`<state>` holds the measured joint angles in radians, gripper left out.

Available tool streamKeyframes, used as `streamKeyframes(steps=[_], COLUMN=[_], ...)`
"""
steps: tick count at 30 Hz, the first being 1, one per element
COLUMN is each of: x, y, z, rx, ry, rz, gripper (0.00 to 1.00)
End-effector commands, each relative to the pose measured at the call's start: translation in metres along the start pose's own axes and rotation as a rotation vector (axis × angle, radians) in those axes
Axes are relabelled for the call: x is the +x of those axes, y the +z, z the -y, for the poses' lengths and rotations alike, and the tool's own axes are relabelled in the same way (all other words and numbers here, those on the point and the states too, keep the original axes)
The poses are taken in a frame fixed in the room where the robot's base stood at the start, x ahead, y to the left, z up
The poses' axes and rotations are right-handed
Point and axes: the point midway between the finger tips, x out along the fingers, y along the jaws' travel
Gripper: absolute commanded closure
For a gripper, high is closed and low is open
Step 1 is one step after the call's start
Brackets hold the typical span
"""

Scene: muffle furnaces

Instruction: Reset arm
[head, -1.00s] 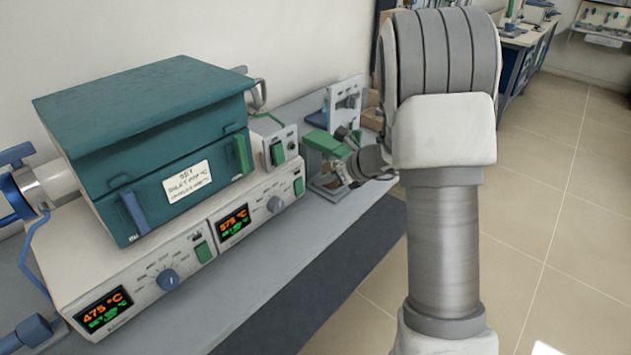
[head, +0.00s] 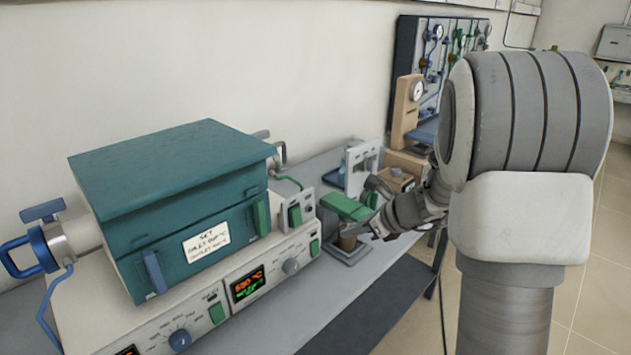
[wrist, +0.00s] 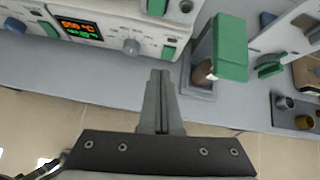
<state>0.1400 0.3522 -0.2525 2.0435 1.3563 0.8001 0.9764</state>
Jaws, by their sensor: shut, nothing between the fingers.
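My gripper (wrist: 161,102) shows in the wrist view with its two fingers together and nothing between them. It is over the front part of the grey bench (wrist: 75,75), in front of the furnace's control panel. In the head view my arm stands large at the right and reaches back toward the bench. The gripper end is partly hidden there, beside a small green-topped device (head: 346,207). The teal muffle furnace (head: 185,205) is closed and sits on its white control base (head: 255,262). One display (head: 247,284) has orange and green digits.
The green-topped device (wrist: 231,50) is right of my fingers in the wrist view, with a brown piece under it. A beige gauge stand (head: 407,110) and a dark panel of gauges (head: 433,60) are farther back. Open tiled floor lies right of the bench.

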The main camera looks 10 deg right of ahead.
Motion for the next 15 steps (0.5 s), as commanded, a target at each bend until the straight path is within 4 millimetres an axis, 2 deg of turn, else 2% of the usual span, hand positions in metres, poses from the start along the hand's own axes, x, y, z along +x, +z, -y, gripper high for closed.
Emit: streamKeyframes(steps=[1,6,10,15], x=[-0.016,-0.065,-0.104,-0.153], y=[0.017,0.053,0.068,0.075], z=[-0.012,-0.066,-0.106,-0.151], rx=[-0.083,-0.473,-0.791,-1.21], ry=[0.016,0.098,0.156,0.223], rz=[0.001,-0.026,-0.056,-0.112], gripper=[1.0,1.0,1.0,1.0])
